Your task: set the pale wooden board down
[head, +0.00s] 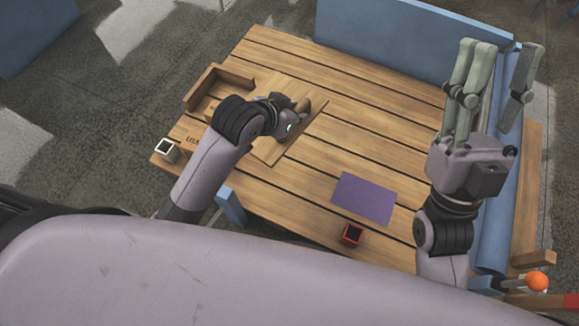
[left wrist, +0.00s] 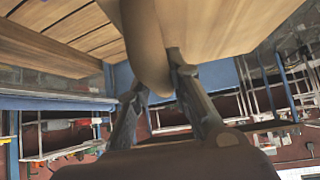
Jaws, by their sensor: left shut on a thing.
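The pale wooden board (head: 309,112) is over the left part of the slatted table. My left gripper (head: 292,110) is at its upper side, partly hiding it. In the left wrist view the board (left wrist: 225,25) fills the top right, with a rounded brown grip (left wrist: 148,50) in front of it. My left gripper (left wrist: 155,80) is shut on that brown grip, which looks joined to the board. I cannot tell whether the board touches the table. My right gripper (head: 496,75) is open and empty over the table's right side.
The slatted table (head: 290,195) bears a purple mat (head: 363,198), a red dark-topped box (head: 351,233), a white dark-topped box (head: 167,150) and a wooden corner frame (head: 222,73). A blue panel (head: 400,35) stands behind. An orange ball (head: 537,281) is at right. The table's middle is clear.

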